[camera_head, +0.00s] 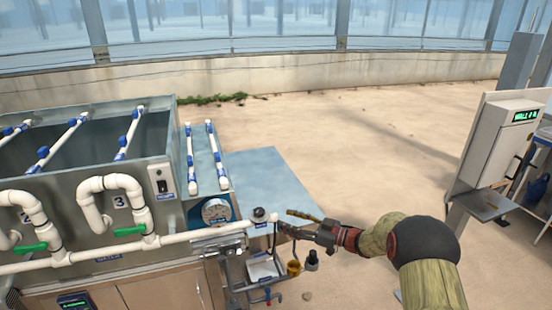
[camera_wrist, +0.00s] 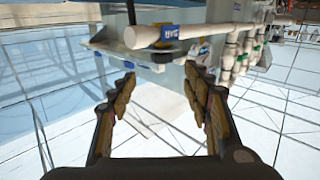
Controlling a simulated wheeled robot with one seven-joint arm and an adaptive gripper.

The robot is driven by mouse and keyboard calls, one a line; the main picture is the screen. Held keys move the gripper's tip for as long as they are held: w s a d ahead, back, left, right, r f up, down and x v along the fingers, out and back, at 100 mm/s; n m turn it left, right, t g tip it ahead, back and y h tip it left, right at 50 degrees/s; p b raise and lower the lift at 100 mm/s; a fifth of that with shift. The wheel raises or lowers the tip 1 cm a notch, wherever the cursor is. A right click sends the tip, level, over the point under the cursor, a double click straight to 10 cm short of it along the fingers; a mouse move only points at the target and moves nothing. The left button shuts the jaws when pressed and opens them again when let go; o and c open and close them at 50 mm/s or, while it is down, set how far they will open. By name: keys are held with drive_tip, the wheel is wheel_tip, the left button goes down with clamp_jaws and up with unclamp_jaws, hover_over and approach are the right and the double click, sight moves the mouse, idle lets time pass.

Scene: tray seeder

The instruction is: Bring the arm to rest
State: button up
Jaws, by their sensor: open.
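My gripper (camera_head: 287,222) is at the end of my outstretched arm, which comes in from the lower right in the head view. It is beside the right end of the white pipe line (camera_head: 190,236) at the tank bench. In the wrist view, my gripper (camera_wrist: 168,82) has its two fingers spread wide, with nothing between them. Beyond the fingertips are a white pipe end with a blue label (camera_wrist: 168,34) and a pale panel. From these views I cannot tell whether the fingers touch the pipe fittings.
A metal tank (camera_head: 88,150) with white pipes and green valve handles (camera_head: 130,231) stands at the left. A round gauge (camera_head: 216,211) is near its right end. A white cabinet with a green display (camera_head: 503,140) stands at the right. The sandy floor between is clear.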

drive_tip(key=w+d+f+m+t+h, duration=0.3)
drive_tip(key=w+d+f+m+h, duration=0.15)
drive_tip(key=d+f+h, duration=0.55)
drive_tip(key=s+d+m+g+h, duration=0.35)
drive_tip(key=s+d+h, duration=0.3)
drive_tip(key=d, duration=0.55)
drive_tip(key=s+a+r+m+g+h, duration=0.15)
drive_tip(key=s+r, duration=0.35)
drive_tip(key=s, duration=0.8)
drive_tip(key=s+r+m+g, duration=0.3)
drive_tip(key=s+r, duration=0.2)
drive_tip(key=s, duration=0.8)
drive_tip(key=s+a+r+t+y, duration=0.1)
drive_tip(key=s+a+r, duration=0.3)
drive_tip(key=s+r, duration=0.2)
drive_tip(key=s+a+r+t+y, duration=0.1)
drive_tip(key=s+a+r, duration=0.4)
drive_tip(key=s, duration=0.6)
drive_tip(key=shift+v, duration=0.95)
drive_tip(key=shift+w+r, duration=0.1)
drive_tip(key=shift+w, duration=0.1)
